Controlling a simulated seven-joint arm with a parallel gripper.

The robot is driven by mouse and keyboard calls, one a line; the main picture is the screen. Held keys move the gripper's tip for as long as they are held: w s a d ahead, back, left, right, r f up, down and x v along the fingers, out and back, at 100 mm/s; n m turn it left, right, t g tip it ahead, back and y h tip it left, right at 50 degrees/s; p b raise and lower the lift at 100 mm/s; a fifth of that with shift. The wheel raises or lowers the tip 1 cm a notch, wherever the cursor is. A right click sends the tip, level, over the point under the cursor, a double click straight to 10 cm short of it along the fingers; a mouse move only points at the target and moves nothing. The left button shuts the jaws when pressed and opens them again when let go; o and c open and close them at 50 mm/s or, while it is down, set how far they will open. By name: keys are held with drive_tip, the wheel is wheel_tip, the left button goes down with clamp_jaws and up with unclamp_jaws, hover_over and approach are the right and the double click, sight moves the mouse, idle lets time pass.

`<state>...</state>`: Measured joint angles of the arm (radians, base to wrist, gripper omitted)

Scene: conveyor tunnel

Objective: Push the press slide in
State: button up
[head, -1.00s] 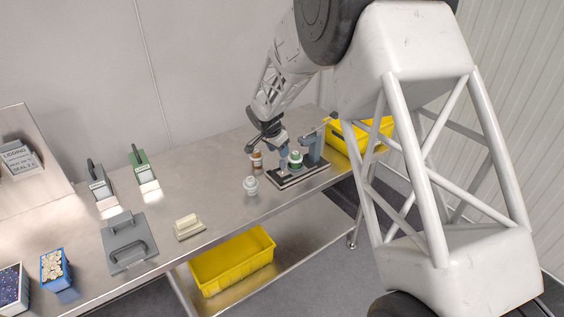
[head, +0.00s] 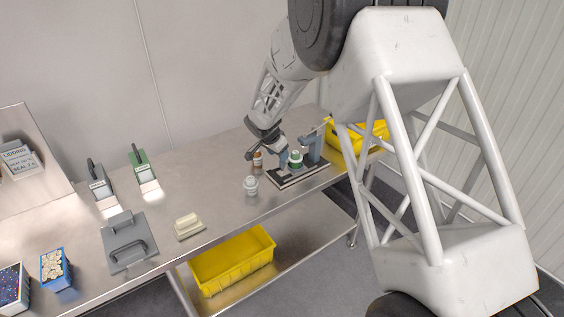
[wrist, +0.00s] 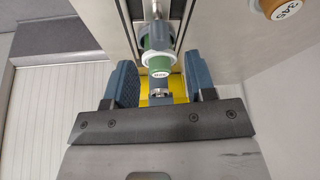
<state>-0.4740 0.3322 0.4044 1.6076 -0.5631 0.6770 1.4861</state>
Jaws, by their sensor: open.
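The press (head: 312,152) stands near the front edge of the steel table, with a dark base and a blue-grey upright. A green jar with a white lid (head: 295,156) sits on it; it also shows in the wrist view (wrist: 158,60), over a metal rail. My gripper (head: 282,160) is low at the press, left of the green jar. In the wrist view its two blue fingers (wrist: 160,85) are apart, with a short grey rod (wrist: 158,93) showing between them. I cannot tell whether they touch it. The slide itself is mostly hidden there.
A white jar (head: 251,186) stands left of the press, and an orange-brown jar (head: 258,158) stands behind it. A yellow bin (head: 350,142) is at the table's right end; another (head: 235,262) is on the lower shelf. Blocks and a grey plate (head: 130,245) lie farther left.

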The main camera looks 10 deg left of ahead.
drive_tip(key=shift+x, duration=2.7)
drive_tip(key=shift+c, duration=0.2)
clamp_jaws()
